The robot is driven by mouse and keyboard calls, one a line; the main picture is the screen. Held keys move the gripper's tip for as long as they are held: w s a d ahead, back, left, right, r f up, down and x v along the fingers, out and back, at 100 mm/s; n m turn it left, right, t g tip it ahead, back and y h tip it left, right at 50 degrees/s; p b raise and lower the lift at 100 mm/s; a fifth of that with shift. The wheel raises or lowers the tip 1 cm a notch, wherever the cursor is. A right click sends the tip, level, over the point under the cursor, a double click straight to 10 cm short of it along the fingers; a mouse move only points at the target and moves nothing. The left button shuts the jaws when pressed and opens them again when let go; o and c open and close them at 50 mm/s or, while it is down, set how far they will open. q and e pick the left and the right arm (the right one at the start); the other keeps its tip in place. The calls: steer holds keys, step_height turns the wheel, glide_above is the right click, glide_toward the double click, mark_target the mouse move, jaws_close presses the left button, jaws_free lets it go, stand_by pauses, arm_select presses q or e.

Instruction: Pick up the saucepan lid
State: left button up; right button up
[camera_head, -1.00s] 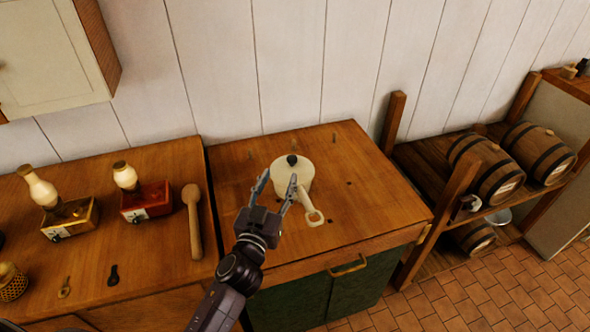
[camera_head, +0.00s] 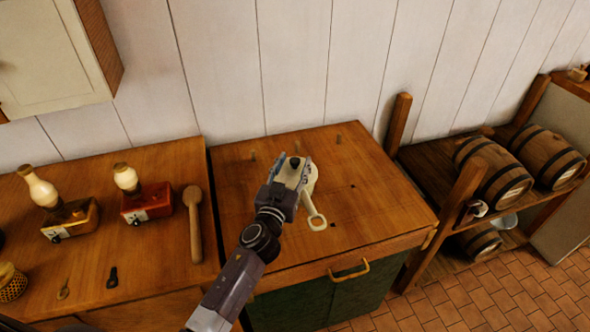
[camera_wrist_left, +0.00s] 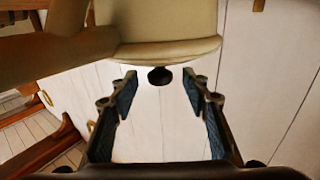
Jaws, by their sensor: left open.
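The cream saucepan (camera_head: 310,182) stands on the wooden counter top, its handle (camera_head: 317,222) pointing towards the front right. Its cream lid (camera_wrist_left: 205,48) is on it, with a round black knob (camera_wrist_left: 160,76). My left gripper (camera_head: 293,165) is open at the lid, its fingers on either side of the knob in the head view. In the left wrist view the knob shows between and just beyond the open fingertips (camera_wrist_left: 160,88), with no contact visible. My gripper hides part of the pan and lid. My right gripper is not in view.
Small pegs stick up behind the pan. Barrels (camera_head: 492,170) lie on a rack at the right. The counter right of the pan is clear.

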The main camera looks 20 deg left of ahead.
arm_select(q)
jaws_close()
stand_by(0.3)
